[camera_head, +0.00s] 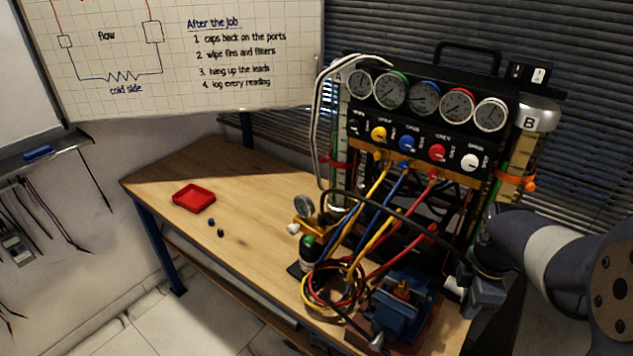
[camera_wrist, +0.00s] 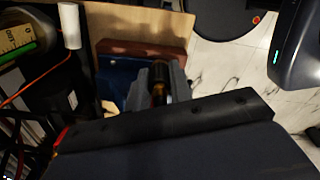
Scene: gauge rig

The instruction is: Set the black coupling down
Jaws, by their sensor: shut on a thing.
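My gripper (camera_head: 478,296) is at the right of the bench, just right of the blue vise (camera_head: 398,308). In the wrist view my gripper (camera_wrist: 160,88) is shut on the black coupling (camera_wrist: 159,72), a dark cylinder with a brass-coloured band between the fingers. The coupling is hidden or too small to make out in the head view. The vise (camera_wrist: 118,78) also shows in the wrist view, just left of the fingers, on a red-brown base. A brass fitting (camera_head: 402,289) stands in its jaws. I cannot tell whether the coupling touches anything below.
The gauge rig (camera_head: 430,110) stands behind, with a black hose arching towards my gripper. Coiled hoses (camera_head: 335,285) and a small bottle (camera_head: 309,252) crowd the area left of the vise. A red tray (camera_head: 194,198) and two small dark caps (camera_head: 216,228) lie on the otherwise clear left bench (camera_head: 255,195).

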